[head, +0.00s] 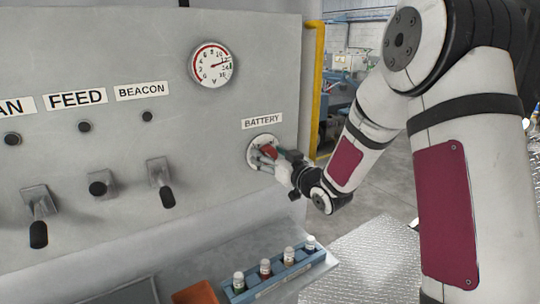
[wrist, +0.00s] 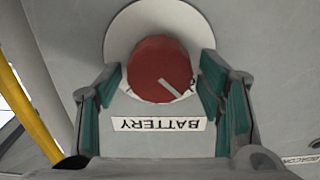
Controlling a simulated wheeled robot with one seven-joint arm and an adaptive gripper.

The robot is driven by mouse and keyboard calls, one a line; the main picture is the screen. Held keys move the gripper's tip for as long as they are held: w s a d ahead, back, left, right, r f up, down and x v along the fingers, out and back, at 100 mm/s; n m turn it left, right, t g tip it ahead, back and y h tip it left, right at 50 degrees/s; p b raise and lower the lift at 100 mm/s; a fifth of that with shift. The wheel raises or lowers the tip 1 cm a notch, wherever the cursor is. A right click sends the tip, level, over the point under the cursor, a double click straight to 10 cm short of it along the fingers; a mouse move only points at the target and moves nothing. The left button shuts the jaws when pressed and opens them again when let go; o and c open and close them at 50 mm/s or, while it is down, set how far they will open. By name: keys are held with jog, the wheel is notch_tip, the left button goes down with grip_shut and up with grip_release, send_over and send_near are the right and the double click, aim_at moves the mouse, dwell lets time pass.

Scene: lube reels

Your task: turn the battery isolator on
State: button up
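The battery isolator is a red round knob (head: 269,151) on a pale round plate (head: 256,142), below the BATTERY label (head: 262,121) on the grey panel. In the wrist view the red knob (wrist: 157,68) fills the centre, with a grey pointer line slanting to the lower right; the label (wrist: 158,124) appears upside down. My gripper (head: 266,158) is at the knob. In the wrist view its teal-padded fingers stand on either side of the knob, with a narrow gap visible on each side, so it looks open around it. In the head view the gripper partly hides the knob and plate.
A gauge (head: 211,64) sits above left of the isolator. Levers (head: 161,183) and small black buttons (head: 147,116) are further left. A blue rack (head: 275,272) of small bottles and an orange bin (head: 196,293) lie below. A yellow post (head: 318,85) stands right of the panel.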

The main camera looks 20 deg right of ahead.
jog(key=c, duration=0.8)
jog(key=shift+m, duration=0.4)
jog(key=m+p, duration=0.1)
jog(key=m, duration=0.1)
jog(key=m+p, duration=0.1)
jog(key=shift+d+m, duration=0.2)
jog(key=shift+m, duration=0.2)
jog(key=m+p, duration=0.2)
jog(key=m, duration=0.2)
jog(key=shift+d, duration=0.1)
jog(key=m+p, duration=0.1)
jog(key=m, duration=0.2)
jog(key=m+p, duration=0.1)
jog(key=m, duration=0.1)
jog(key=shift+d+f+m, duration=0.15)
jog(key=shift+m, duration=0.25)
jog(key=shift+w+f+m+p, duration=0.15)
jog(key=shift+m+p, duration=0.75)
jog(key=shift+m, duration=0.9)
